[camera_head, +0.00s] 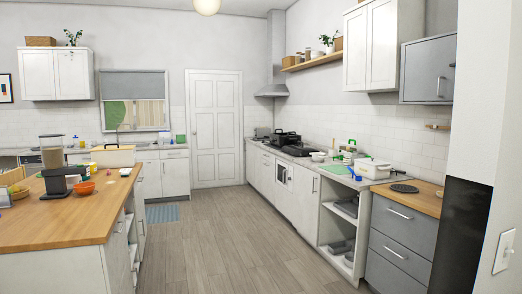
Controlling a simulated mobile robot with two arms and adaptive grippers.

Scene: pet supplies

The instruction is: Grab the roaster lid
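I cannot make out the roaster lid for certain. A dark pan-like object (286,138), small in view, stands on the stove area of the right counter. A flat dark round piece (404,188) lies on the wooden top at the near right. A white lidded box-like container (372,169) stands on the counter just left of that round piece. Neither of my grippers shows in the head view.
The grey wood floor (215,245) between island and right counter is clear. A white door (214,128) stands at the back.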

